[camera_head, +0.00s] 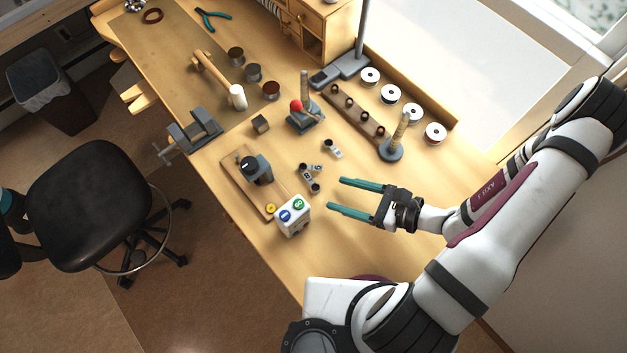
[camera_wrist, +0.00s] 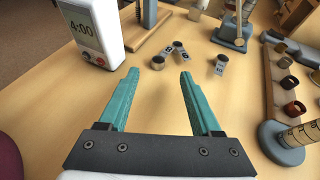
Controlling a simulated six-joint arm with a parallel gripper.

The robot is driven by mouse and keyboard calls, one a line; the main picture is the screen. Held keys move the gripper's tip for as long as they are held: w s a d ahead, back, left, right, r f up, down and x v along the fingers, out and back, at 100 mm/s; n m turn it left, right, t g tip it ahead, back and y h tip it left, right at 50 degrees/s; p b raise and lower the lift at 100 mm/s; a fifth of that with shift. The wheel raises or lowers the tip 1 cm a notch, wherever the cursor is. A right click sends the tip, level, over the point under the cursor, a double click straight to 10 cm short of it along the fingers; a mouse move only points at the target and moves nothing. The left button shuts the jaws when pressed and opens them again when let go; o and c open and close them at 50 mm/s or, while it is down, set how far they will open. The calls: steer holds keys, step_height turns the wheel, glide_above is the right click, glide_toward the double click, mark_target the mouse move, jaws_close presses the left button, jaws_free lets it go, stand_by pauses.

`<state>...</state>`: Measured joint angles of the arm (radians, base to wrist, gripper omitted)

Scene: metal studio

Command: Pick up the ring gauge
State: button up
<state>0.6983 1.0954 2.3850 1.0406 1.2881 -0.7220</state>
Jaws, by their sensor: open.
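Several small dark rings with grey numbered tags, which look like the ring gauge pieces, lie on the bench. In the head view one piece (camera_head: 333,149) lies apart to the upper right, and a cluster (camera_head: 314,187) lies left of it. In the wrist view the apart piece (camera_wrist: 220,64) is right of the cluster (camera_wrist: 180,50), beyond my fingertips. I cannot tell whether they are joined. My gripper (camera_head: 336,194) is open and empty, with teal fingers. It also shows in the wrist view (camera_wrist: 159,74), with bare bench between the fingers. It touches none of the pieces.
A white timer cube (camera_head: 292,216) stands left of my gripper. A tapered mandrel on a grey base (camera_head: 391,151) stands to the upper right, beside a wooden rack of rings (camera_head: 357,115). A red-knobbed tool (camera_head: 303,118) is farther back.

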mark_target(312, 186)
steer(key=x, duration=0.5)
steer(key=shift+s+a, duration=0.1)
steer(key=shift+r, duration=0.1)
jaws_close()
